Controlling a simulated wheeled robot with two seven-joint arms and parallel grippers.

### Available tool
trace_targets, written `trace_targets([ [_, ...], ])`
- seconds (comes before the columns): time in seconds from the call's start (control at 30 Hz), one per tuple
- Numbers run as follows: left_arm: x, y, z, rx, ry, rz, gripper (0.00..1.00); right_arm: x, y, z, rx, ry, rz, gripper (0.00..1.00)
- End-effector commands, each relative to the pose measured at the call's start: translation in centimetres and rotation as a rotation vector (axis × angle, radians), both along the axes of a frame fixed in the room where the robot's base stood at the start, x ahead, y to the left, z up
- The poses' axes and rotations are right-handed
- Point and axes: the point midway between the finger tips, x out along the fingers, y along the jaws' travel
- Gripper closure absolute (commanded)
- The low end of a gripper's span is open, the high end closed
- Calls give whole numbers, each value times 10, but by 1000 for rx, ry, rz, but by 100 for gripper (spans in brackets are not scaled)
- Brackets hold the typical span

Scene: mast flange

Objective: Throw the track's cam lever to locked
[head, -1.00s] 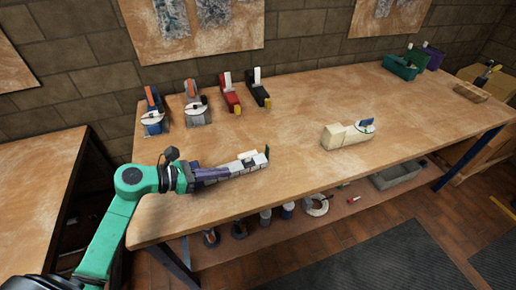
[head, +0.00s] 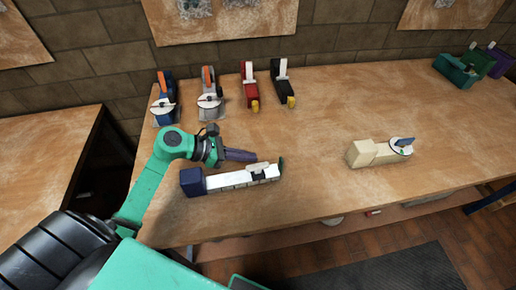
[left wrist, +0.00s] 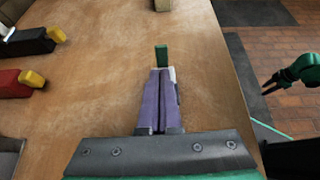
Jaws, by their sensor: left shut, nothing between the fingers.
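The track is a white segmented bar (head: 225,182) with a dark blue end block and a green upright plate at its right end. A white lever-like piece (head: 259,168) with a dark part lies on it near that plate; I cannot tell its setting. My left gripper (head: 254,157) is shut and empty, its purple fingers just behind the track's lever end. In the left wrist view the fingers (left wrist: 163,72) hide most of the track; the green plate (left wrist: 161,55) shows beyond the tips. My right gripper (left wrist: 266,86) appears open, off the table.
A cream block (head: 364,153) with a round dial and blue lever stands to the right. Blue, grey, red and black fixtures (head: 250,82) stand along the back. Green and purple bins (head: 458,74) are far right. Bare tabletop lies between track and cream block.

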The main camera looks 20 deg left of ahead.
Motion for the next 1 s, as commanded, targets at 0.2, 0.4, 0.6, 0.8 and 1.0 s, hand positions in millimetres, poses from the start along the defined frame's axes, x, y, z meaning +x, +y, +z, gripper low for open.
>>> trace_targets([
  [0.2, 23, -34, -17, -7, 0, 1, 100, -25, -1, 17, -3, 40, -1, 56],
  [0.4, 38, -55, -35, -3, -1, 1, 100, -14, -1, 24, -2, 23, -1, 56],
  [0.6, 40, -59, -40, 1, -1, -2, 100, -4, 0, 25, 0, 6, 0, 56],
  [0.8, 40, -58, -40, 1, -1, -2, 100, -8, 0, 24, 0, 12, 0, 56],
  [1.0, 41, -59, -39, 21, 10, -2, 100, -10, 1, 25, 1, 15, -1, 56],
])
